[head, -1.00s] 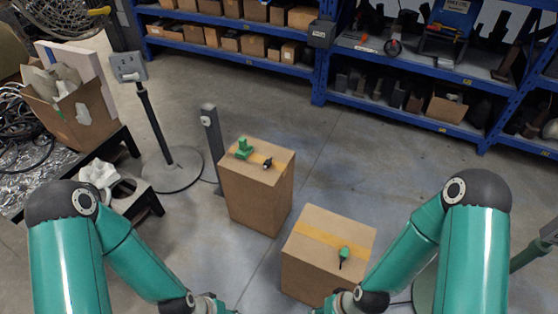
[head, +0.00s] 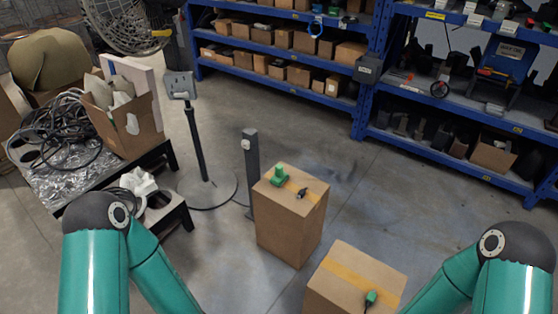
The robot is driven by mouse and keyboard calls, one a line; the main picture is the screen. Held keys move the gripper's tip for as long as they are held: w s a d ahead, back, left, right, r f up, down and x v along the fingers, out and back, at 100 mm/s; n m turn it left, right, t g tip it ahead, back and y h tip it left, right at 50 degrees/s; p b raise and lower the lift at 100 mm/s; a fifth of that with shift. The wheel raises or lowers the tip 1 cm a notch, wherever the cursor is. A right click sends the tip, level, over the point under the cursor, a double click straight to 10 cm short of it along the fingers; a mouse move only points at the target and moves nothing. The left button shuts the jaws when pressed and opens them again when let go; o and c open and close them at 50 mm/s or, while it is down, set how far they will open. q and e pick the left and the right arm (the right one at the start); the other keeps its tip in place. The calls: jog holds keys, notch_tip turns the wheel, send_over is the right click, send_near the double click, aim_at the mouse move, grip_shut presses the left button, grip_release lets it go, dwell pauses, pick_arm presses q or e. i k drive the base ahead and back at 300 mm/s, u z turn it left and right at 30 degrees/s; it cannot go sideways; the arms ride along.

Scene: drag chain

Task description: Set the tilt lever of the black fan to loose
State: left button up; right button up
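A round fan with a wire guard (head: 125,22) stands at the top left of the head view, cut off by the top edge. A yellow part (head: 161,33) shows at its right side. I cannot make out the tilt lever or its setting. My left arm is at the lower left and my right arm at the lower right. Both grippers are below the picture's bottom edge, far from the fan.
Two cardboard boxes (head: 290,228) (head: 355,278) carry small green and black parts. A post (head: 250,170) and a stand with a round base (head: 207,188) are left of them. A cluttered low table (head: 85,182) lies before the fan. Blue shelves (head: 270,75) line the back.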

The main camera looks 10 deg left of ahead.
aim_at(166, 33)
jog(key=k, duration=0.6)
jog(key=u, duration=0.7)
jog(key=i, duration=1)
jog(key=u, duration=0.9)
jog(key=i, duration=1.4)
jog(key=z, duration=0.8)
jog(key=i, duration=0.75)
jog(key=z, duration=0.55)
jog(key=k, duration=0.85)
jog(key=z, duration=0.05)
